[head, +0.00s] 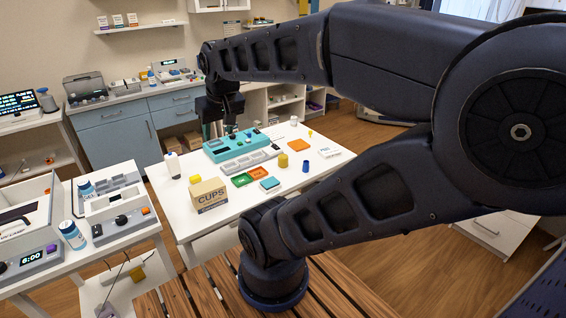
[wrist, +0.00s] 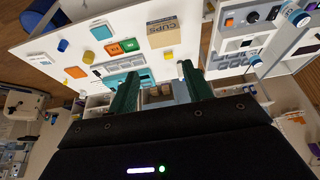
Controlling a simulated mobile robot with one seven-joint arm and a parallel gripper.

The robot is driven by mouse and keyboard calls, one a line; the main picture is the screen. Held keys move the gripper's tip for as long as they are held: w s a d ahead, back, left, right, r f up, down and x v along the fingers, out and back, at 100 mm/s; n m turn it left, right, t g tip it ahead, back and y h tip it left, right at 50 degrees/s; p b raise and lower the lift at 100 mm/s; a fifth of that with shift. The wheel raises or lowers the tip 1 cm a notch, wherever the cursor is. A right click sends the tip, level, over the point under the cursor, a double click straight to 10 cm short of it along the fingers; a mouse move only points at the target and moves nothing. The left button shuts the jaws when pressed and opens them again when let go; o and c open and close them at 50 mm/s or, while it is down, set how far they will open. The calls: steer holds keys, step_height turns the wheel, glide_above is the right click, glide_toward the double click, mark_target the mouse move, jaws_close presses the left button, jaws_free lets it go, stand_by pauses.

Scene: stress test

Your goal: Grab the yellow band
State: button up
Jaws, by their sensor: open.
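A short yellow cylinder (head: 283,161), like a roll, stands on the white table (head: 225,222), right of the grey rack; it also shows in the wrist view (wrist: 88,57). A yellow block (head: 195,179) sits by the CUPS box, and a small yellow item (head: 310,134) is at the far right. I cannot tell for certain which is the band; the cylinder looks most like it. My gripper (head: 216,130) is above the far left of the table, by the teal device. Its two green fingers are apart and empty in the wrist view (wrist: 157,76).
A teal device (head: 226,147), a grey rack (head: 249,163) and a CUPS box (head: 209,195) stand on the table. A blue cup (head: 306,166) and an orange tray (head: 299,145) are near the cylinder. Green and orange trays lie in front of the rack.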

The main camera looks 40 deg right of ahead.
steer(key=o, duration=0.5)
steer(key=w+d+f+m+h, duration=0.15)
steer(key=w+d+f, duration=0.25)
steer(key=w+d, duration=0.6)
steer(key=m+g, duration=0.1)
steer(key=m, duration=0.4)
glide_above(283, 157)
steer(key=s, duration=0.2)
step_height(283, 157, down, 26)
steer(key=shift+h, duration=0.55)
steer(key=x, duration=0.4)
steer(key=shift+a, duration=0.3)
steer(key=shift+a+x, duration=0.2)
steer(key=shift+x, duration=1.2)
steer(key=shift+a+x, duration=0.15)
steer(key=shift+x, duration=1.25)
